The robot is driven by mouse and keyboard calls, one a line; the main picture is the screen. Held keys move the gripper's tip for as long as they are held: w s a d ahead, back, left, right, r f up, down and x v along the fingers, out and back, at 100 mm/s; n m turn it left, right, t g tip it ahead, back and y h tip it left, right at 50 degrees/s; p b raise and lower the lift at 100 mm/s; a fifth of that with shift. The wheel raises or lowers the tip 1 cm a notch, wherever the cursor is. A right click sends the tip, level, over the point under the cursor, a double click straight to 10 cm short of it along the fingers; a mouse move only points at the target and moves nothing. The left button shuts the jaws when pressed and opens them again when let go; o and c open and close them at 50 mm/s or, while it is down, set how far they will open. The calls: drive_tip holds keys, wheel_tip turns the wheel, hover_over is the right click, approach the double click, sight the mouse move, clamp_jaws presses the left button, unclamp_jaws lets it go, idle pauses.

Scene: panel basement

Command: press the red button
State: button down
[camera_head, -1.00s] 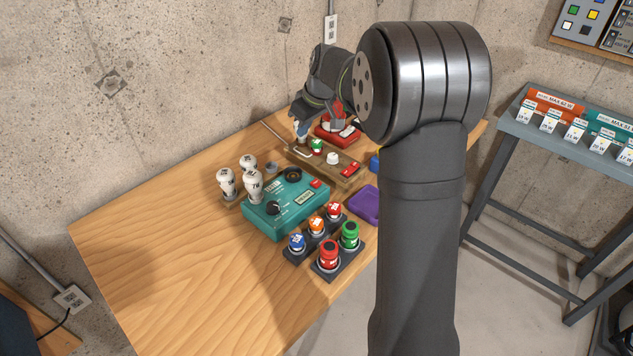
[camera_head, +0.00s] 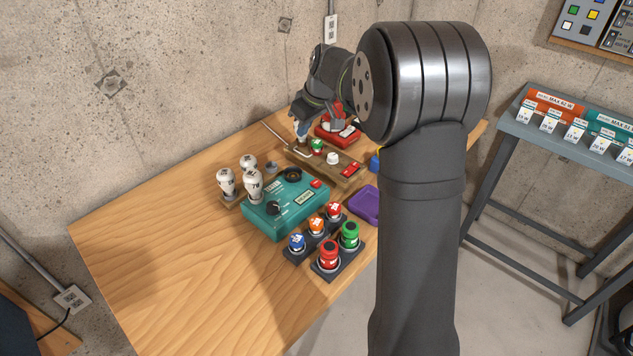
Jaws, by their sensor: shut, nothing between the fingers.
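My gripper (camera_head: 303,135) is shut and empty. It points down over the back left end of a wooden board (camera_head: 322,169) that carries a green button (camera_head: 317,146), a white knob (camera_head: 333,159) and a red switch-like part (camera_head: 350,170). The fingertips are small here; I cannot tell whether they touch anything. A red box (camera_head: 345,136) stands just behind the board, partly hidden by my arm. Other red parts are a small one on the teal box (camera_head: 316,184) and red-topped pieces (camera_head: 334,210) and (camera_head: 328,254) in front. I cannot tell which is the red button.
White bulbs (camera_head: 253,187) stand left of the teal box (camera_head: 277,218). Blue, orange and green capped pieces (camera_head: 350,236) stand in dark holders in front. A purple tray (camera_head: 364,205) lies at the right. The table's left part (camera_head: 170,260) is clear.

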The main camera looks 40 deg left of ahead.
drive_tip(key=r+n+t+h, duration=0.1)
drive_tip(key=n+t+h, duration=0.2)
drive_tip(key=n+t, duration=0.65)
hover_over(313, 184)
drive_tip(key=shift+s+n, duration=0.1)
drive_tip(key=shift+n, duration=0.15)
drive_tip(key=shift+f, duration=4.35)
drive_tip(key=shift+f, duration=0.15)
drive_tip(key=shift+f, duration=0.3)
